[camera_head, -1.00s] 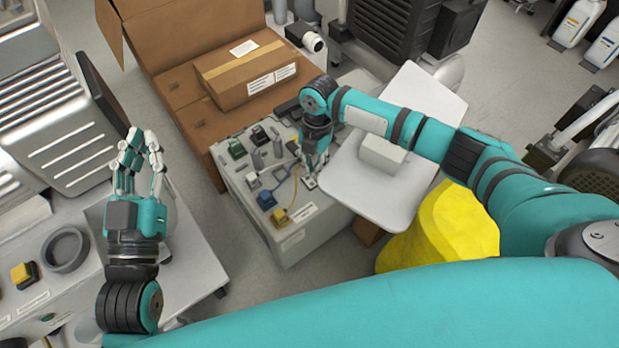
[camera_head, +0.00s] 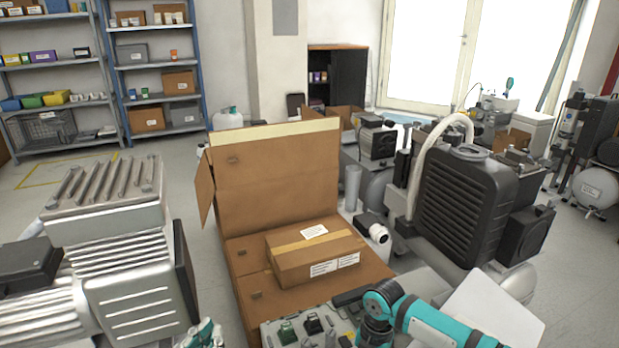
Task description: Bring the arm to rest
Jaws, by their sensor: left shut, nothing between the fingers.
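The tips of my left gripper (camera_head: 206,336) show at the bottom edge, left of the cardboard box. Its fingers are shut with nothing between them, and the rest of it is below the frame. My right arm (camera_head: 436,325) comes in at the bottom right. Its wrist (camera_head: 381,302) is over the grey equipment panel (camera_head: 282,311), and its gripper is cut off by the bottom edge.
An open cardboard box (camera_head: 277,190) holds a smaller taped carton (camera_head: 315,257). A grey finned compressor (camera_head: 122,265) stands left, a black finned unit (camera_head: 468,205) right. A pale board (camera_head: 500,308) lies beside my right arm. Shelves (camera_head: 155,75) stand far back; floor is clear at left.

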